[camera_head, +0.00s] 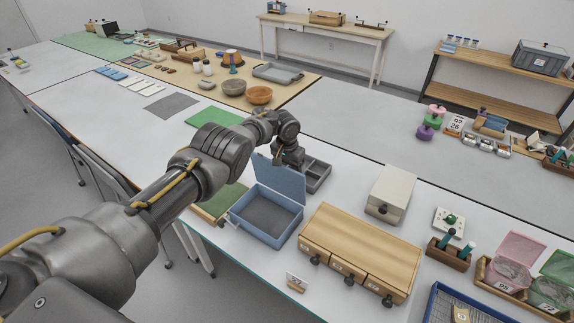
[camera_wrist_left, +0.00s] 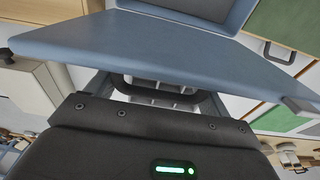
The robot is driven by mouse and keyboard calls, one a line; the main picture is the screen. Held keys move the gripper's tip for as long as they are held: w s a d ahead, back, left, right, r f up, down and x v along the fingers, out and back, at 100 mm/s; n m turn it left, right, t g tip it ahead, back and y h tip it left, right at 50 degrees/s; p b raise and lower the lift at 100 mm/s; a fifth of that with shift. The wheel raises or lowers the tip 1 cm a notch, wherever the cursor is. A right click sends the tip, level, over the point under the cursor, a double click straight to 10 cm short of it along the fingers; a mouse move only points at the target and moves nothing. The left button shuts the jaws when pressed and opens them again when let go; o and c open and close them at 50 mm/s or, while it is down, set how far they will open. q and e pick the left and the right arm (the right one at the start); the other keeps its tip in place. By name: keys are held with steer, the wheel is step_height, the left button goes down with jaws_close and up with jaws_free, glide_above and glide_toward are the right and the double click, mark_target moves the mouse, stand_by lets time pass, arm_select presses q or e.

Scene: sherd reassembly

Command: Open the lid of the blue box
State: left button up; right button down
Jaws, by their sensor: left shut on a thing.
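The blue box (camera_head: 265,214) stands on the white table, and its inside shows a bare grey floor. Its blue lid (camera_head: 279,180) is raised, standing roughly upright along the far side of the box. My left gripper (camera_head: 290,157) is at the back of the lid, near its upper edge, and is shut on the lid. In the left wrist view the lid (camera_wrist_left: 150,48) spans the picture just beyond the gripper (camera_wrist_left: 155,92). The exact contact of the fingers is hidden. My right gripper is not in view.
A grey divided tray (camera_head: 317,174) sits close behind the lid. A wooden drawer unit (camera_head: 362,243) stands just right of the box, with a pale box (camera_head: 391,192) behind it. A green board (camera_head: 222,203) lies to the left.

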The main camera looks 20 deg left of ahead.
arm_select(q)
steer(key=shift+w+d+f, duration=0.15)
steer(key=shift+w, duration=0.05)
steer(key=shift+s, duration=0.1)
steer(key=o, duration=1.1)
steer(key=shift+a, duration=0.2)
